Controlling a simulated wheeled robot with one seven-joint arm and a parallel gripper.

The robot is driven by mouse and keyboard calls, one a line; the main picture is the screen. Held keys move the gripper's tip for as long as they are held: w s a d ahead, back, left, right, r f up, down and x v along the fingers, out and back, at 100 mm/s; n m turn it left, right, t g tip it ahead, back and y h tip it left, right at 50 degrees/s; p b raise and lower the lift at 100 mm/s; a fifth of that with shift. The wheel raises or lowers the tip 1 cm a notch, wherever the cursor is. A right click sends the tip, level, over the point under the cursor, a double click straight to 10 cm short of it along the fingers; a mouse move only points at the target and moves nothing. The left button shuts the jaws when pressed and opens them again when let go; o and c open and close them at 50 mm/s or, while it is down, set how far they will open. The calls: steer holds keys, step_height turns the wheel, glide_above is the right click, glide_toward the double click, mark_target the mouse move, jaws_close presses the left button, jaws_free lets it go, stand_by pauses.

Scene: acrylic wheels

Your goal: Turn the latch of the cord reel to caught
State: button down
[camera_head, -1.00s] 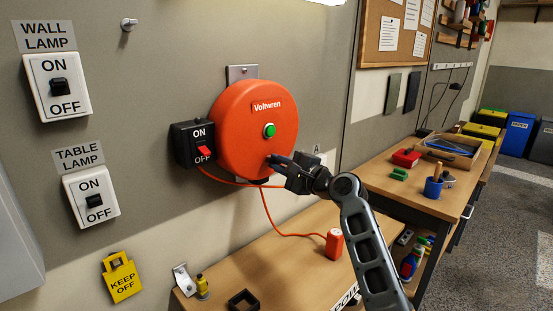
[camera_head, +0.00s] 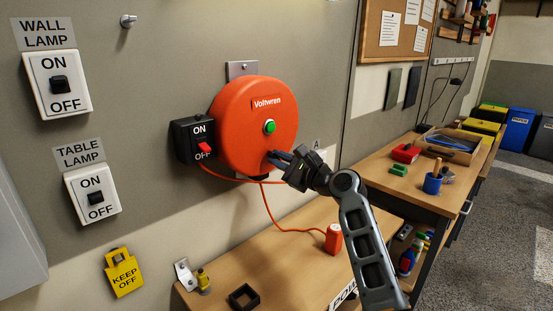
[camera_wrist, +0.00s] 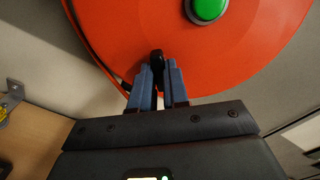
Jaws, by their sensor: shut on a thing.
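The cord reel (camera_head: 237,128) is a round orange drum marked Voltwren, fixed on the wall, with a green button (camera_head: 269,127) on its face. My gripper (camera_head: 273,159) reaches the lower right part of the reel's face. In the wrist view, my gripper (camera_wrist: 157,68) is shut on a small black latch (camera_wrist: 156,55), which stands out from the orange face below the green button. The fingers hide most of the latch, so its exact angle is hard to tell.
A black ON/OFF switch box (camera_head: 194,141) with a red rocker sits left of the reel. An orange cord (camera_head: 268,214) hangs down to an orange block (camera_head: 333,239) on the bench (camera_head: 280,262). Wall lamp (camera_head: 57,85) and table lamp (camera_head: 91,195) switches are further left.

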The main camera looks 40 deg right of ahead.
steer(key=shift+f, duration=0.1)
steer(key=m, duration=0.4)
steer(key=shift+m, duration=0.3)
steer(key=m, duration=0.3)
steer(key=shift+m, duration=0.4)
steer(key=c, duration=1.6)
jaws_free()
steer(key=o, duration=0.6)
